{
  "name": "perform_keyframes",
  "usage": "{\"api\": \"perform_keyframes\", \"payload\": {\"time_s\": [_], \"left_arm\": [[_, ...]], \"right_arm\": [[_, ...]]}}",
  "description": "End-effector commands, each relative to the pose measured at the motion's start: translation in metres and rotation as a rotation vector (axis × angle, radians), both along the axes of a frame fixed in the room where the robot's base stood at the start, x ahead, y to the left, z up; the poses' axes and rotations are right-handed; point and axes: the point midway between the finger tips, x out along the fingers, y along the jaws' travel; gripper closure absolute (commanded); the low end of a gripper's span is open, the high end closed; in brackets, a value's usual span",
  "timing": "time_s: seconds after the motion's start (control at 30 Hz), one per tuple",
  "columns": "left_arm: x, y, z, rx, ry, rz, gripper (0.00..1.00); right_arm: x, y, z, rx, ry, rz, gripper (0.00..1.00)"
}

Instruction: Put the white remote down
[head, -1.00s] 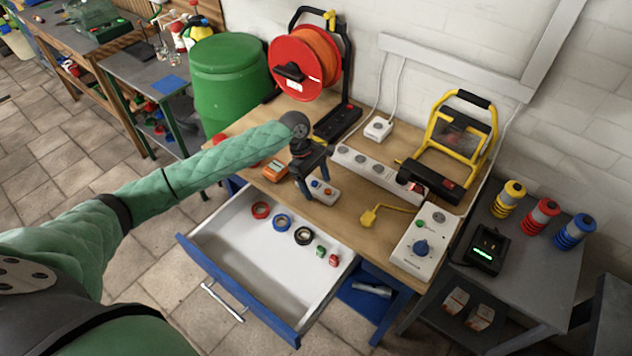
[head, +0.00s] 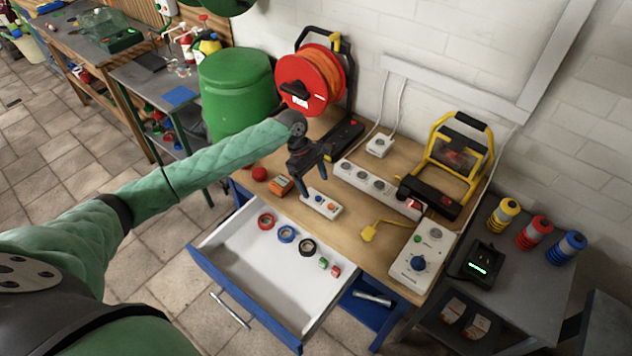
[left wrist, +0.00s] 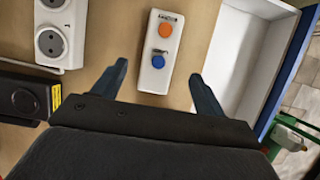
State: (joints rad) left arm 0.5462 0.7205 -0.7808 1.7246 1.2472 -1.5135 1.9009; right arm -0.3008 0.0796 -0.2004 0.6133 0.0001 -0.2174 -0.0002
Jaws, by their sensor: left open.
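The white remote (head: 322,203), with a blue and an orange button, lies flat on the wooden bench top near the open drawer. It also shows in the left wrist view (left wrist: 158,67), lying between and ahead of the fingertips. My left gripper (head: 314,178) is open and empty just above the remote, with its fingers clear of it. The fingers also show in the left wrist view (left wrist: 160,82), spread wide on either side. My right gripper is not in view.
The open drawer (head: 240,285) holds several tape rolls and small items. A red cable reel (head: 310,78) and work lamp (head: 456,150) stand behind.

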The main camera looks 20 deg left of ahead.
Motion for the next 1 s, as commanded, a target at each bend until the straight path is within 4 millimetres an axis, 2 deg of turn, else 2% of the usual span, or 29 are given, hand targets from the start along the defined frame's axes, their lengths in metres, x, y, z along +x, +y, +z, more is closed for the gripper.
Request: {"api": "perform_keyframes", "payload": {"time_s": [0.03,0.23,0.3,0.53,1.0], "left_arm": [[0.001,0.002,0.011,0.000,0.000,0.001,0.28],[0.003,0.009,0.028,0.000,0.000,0.001,0.28],[0.005,0.013,0.032,0.000,-0.002,0.001,0.28],[0.007,0.019,0.049,-0.001,0.000,0.000,0.28],[0.007,0.020,0.051,-0.001,0.000,0.000,0.28]], "right_arm": [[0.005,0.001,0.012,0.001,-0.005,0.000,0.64],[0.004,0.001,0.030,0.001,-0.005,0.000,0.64],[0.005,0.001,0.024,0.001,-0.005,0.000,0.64],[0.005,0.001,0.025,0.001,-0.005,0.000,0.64],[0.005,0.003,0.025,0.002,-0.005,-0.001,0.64]]}}
